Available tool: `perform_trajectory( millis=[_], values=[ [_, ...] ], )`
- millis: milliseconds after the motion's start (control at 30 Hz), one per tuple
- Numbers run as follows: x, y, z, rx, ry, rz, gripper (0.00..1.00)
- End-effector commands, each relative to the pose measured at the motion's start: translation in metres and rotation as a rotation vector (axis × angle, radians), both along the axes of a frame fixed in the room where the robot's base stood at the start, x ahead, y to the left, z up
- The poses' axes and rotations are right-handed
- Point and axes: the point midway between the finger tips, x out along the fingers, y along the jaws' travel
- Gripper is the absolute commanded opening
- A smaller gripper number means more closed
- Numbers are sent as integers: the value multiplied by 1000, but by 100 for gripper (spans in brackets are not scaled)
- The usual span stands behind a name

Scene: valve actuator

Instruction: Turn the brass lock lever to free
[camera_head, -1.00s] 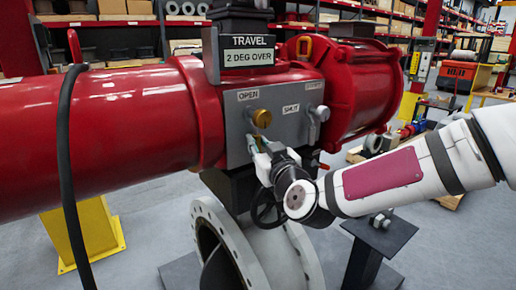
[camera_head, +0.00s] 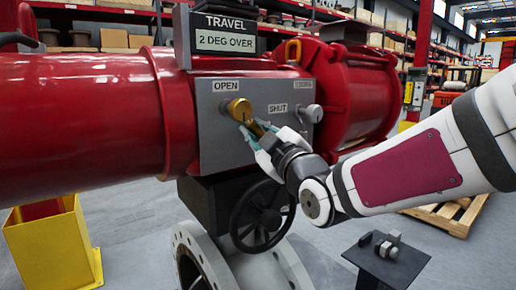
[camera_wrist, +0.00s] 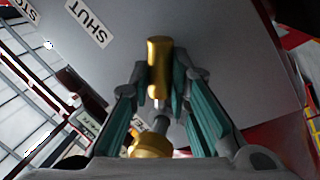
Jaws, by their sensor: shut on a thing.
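The brass lock lever's round hub (camera_head: 239,109) is on the grey panel under the OPEN plate. Its brass handle (camera_head: 258,128) points down and right from the hub. My gripper (camera_head: 262,139) is at the handle, below and right of the hub. In the wrist view the handle (camera_wrist: 159,65) stands between the teal fingertips of my gripper (camera_wrist: 160,90), which is shut on it. The hub (camera_wrist: 150,146) shows partly behind the gripper body. The OPEN plate (camera_head: 226,86) and SHUT plate (camera_head: 277,109) are on the panel.
A grey knob (camera_head: 312,113) sticks out right of the SHUT plate. The travel sign (camera_head: 226,42) above reads 2 DEG OVER. A black handwheel (camera_head: 262,217) is below my gripper. Red cylinders flank the panel. A small dark stand (camera_head: 385,262) is at lower right.

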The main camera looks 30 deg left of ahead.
Motion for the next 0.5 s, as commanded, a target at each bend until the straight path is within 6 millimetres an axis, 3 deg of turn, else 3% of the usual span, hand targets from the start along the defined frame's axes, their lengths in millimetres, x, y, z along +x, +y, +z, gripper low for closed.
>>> perform_trajectory(
  millis=[500],
  values=[
    [3,-1,4,-27,-64,-1,0]
  ],
)
